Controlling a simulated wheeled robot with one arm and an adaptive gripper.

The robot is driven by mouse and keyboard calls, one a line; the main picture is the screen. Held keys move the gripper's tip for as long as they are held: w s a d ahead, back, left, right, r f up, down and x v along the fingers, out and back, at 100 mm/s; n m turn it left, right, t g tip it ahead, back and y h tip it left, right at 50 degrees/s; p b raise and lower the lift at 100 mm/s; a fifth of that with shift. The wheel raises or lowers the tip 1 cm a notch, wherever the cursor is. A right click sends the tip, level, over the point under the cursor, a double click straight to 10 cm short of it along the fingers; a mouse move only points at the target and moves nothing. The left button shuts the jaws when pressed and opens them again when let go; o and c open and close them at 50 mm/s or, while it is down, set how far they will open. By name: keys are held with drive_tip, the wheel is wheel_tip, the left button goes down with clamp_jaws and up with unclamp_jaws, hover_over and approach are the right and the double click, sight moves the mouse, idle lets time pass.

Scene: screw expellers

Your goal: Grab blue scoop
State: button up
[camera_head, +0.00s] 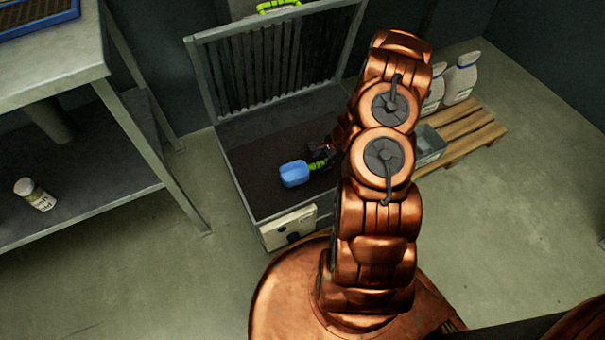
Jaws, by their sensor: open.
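The blue scoop (295,173) lies on the dark floor of a grey metal bin, its blue cup toward the left. Its yellow-green handle (318,164) points right, toward my arm. My gripper (326,150) is small and dark in this view, close above the handle at the left side of my arm. The far part of the handle and much of my gripper are hidden by the arm. The gripper is open; I cannot tell whether its fingers are around the handle or only beside it.
The bin's slatted back wall (262,66) rises behind the scoop. A small white box (289,228) is on the bin's front. A metal shelf table (85,65) stands left, with a jar (34,194). A wooden pallet (468,130) with white bottles (461,78) is at right.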

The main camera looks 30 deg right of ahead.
sight(317, 164)
drive_tip(key=shift+b+x, duration=0.6)
drive_tip(key=shift+x, duration=1.4)
drive_tip(key=shift+c, duration=0.2)
clamp_jaws()
